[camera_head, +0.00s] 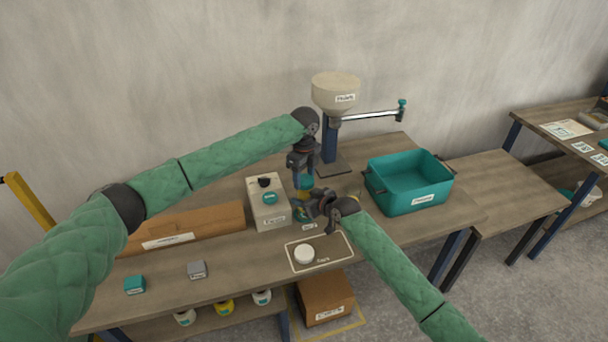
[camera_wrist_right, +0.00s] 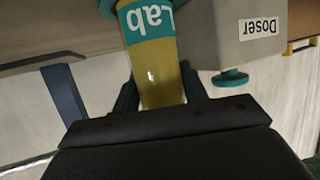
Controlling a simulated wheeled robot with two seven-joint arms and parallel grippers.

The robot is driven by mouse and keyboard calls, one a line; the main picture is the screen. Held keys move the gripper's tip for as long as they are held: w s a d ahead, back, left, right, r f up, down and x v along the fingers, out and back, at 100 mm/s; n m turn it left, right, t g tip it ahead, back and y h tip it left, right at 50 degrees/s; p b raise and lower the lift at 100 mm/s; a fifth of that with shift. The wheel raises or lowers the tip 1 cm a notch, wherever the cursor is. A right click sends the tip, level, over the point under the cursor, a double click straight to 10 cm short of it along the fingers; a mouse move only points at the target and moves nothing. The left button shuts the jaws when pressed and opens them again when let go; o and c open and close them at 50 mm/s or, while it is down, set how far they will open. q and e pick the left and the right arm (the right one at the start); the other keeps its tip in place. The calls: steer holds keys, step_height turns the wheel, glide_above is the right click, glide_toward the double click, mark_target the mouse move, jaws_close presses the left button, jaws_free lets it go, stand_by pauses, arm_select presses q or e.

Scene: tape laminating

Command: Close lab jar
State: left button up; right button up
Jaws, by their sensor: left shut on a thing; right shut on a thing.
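My right gripper (camera_head: 318,207) is shut on the jar's yellow body from the front right. My left gripper (camera_head: 303,170) comes from above and is shut at the jar's upper part; its fingertips are mostly hidden. A round white lid (camera_head: 304,254) lies on the outlined mat (camera_head: 333,251) at the table's front.
A beige doser box (camera_head: 258,208) stands close on the left, with a hopper (camera_head: 336,94) on a stand behind. A teal bin (camera_head: 408,197) stands right. The front table between cubes and mat is clear.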

arm_select(q)
steer(key=shift+f, duration=0.55)
stand_by(0.6)
steer(key=m, duration=1)
steer(key=o, duration=0.9)
steer(key=shift+o, duration=0.2)
